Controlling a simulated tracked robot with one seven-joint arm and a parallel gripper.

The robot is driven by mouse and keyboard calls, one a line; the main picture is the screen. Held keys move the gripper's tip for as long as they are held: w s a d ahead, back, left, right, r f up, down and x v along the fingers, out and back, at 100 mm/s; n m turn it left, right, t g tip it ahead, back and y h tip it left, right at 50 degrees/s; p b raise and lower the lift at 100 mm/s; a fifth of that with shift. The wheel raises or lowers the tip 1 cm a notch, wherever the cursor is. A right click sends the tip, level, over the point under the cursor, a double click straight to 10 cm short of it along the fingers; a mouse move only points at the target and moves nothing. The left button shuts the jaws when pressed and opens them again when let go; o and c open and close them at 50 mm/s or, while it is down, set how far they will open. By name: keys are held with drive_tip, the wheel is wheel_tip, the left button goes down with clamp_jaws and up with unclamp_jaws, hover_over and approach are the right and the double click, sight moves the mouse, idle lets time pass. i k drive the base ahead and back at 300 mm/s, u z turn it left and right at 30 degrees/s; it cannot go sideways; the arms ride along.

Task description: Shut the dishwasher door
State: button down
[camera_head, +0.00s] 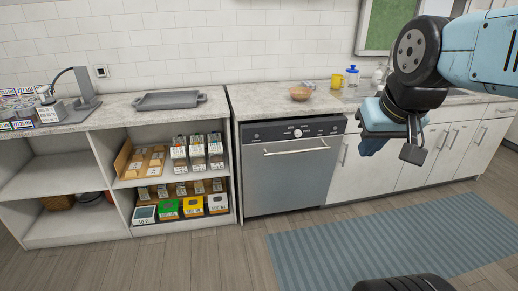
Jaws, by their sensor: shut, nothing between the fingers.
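The grey dishwasher (291,182) stands under the counter in the middle of the head view. Its dark control panel with a round knob (298,133) runs along the top. A light bar handle (296,148) crosses the upper part of the door. The door stands upright and looks shut or nearly shut; I cannot tell whether a small gap is left. My gripper (371,147) is up and to the right of the dishwasher, in front of the white cabinets. It is shut and empty, and appears apart from the door.
White cabinets (448,152) stand to the right and open shelves with boxes (195,153) to the left. A grey tray (168,99), a bowl (300,93) and a yellow mug (337,81) are on the counters. A blue striped rug (390,243) lies on the otherwise clear floor.

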sight(282, 172)
drive_tip(key=k, duration=0.95)
drive_tip(key=u, duration=0.55)
drive_tip(key=i, duration=1.85)
drive_tip(key=z, duration=0.3)
